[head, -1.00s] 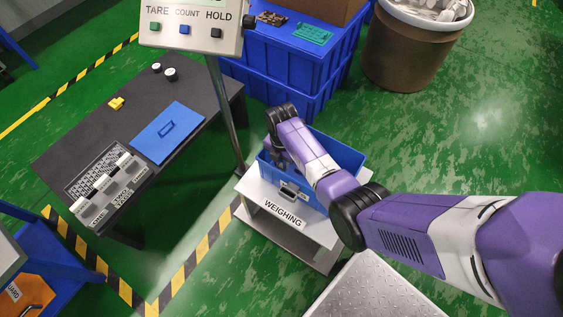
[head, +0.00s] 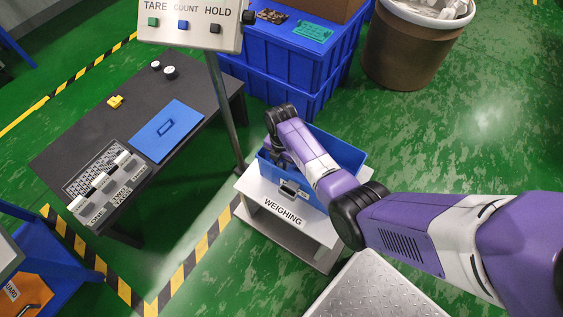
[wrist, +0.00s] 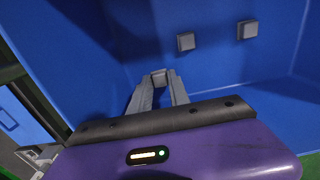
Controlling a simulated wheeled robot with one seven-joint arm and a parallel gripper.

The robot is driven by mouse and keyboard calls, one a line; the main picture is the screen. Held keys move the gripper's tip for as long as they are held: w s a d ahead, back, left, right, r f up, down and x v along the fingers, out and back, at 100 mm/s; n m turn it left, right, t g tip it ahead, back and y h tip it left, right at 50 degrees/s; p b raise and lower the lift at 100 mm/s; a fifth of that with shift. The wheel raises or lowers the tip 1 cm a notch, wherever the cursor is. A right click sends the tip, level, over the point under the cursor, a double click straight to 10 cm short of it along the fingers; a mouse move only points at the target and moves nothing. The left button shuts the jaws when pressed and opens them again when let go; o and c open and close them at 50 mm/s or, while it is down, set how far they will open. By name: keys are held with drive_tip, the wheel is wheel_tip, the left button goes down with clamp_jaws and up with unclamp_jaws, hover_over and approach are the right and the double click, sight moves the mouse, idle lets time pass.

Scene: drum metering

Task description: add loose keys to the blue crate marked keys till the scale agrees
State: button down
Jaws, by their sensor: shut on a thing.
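The blue crate (head: 345,152) stands on the scale platform marked WEIGHING (head: 262,196). My arm reaches over its left part, and my wrist hides much of its inside. In the wrist view my gripper (wrist: 159,87) is inside the crate (wrist: 100,45), its fingers shut on a small grey key (wrist: 159,77). Two more loose grey keys, one left (wrist: 186,41) and one right (wrist: 247,29), lie apart in the crate beyond the fingertips. The scale's display panel (head: 190,30) shows TARE, COUNT and HOLD buttons; its reading is out of view.
A dark table (head: 75,150) at left holds a blue lid-like plate (head: 168,131), a keyboard-like panel and small knobs. Stacked blue crates (head: 270,70) and a brown bin (head: 410,50) stand behind. A metal tread plate (head: 375,290) is in front.

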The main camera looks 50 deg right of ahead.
drive_tip(key=shift+f+b, duration=0.7)
drive_tip(key=shift+f, duration=0.2)
idle(0.4)
drive_tip(key=c, duration=1.1)
unclamp_jaws()
drive_tip(key=shift+c, duration=0.2)
wheel_tip(320, 180, up, 8)
drive_tip(key=shift+f+p, duration=0.1)
drive_tip(key=shift+p, duration=1)
drive_tip(key=shift+s, duration=0.1)
